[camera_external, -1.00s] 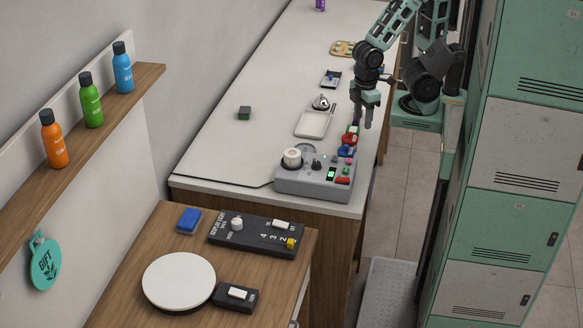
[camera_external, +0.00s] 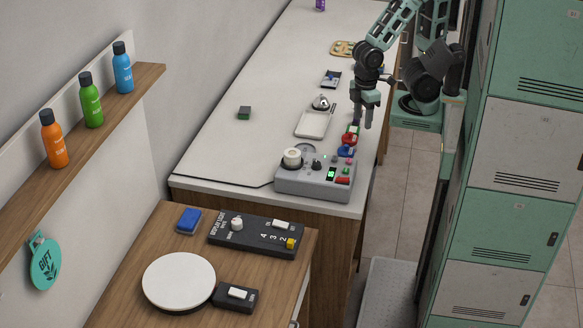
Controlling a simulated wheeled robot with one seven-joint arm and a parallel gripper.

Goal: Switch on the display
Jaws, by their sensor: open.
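A black panel lettered "DISPLAY LIGHT" (camera_external: 258,244) lies on the wooden counter. It carries a white knob (camera_external: 237,224), a white rocker switch (camera_external: 281,224), the numbers 2, 3, 4 and a yellow piece (camera_external: 291,243). In front of it are a round white-topped turntable-like disc (camera_external: 178,281) and a small black box with a white rocker (camera_external: 236,295). Which way the rockers are set is too small to tell. My gripper (camera_external: 368,124) is open and empty, pointing down above the right edge of the white counter, well behind the panel.
A blue sponge-like block (camera_external: 189,220) sits left of the panel.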

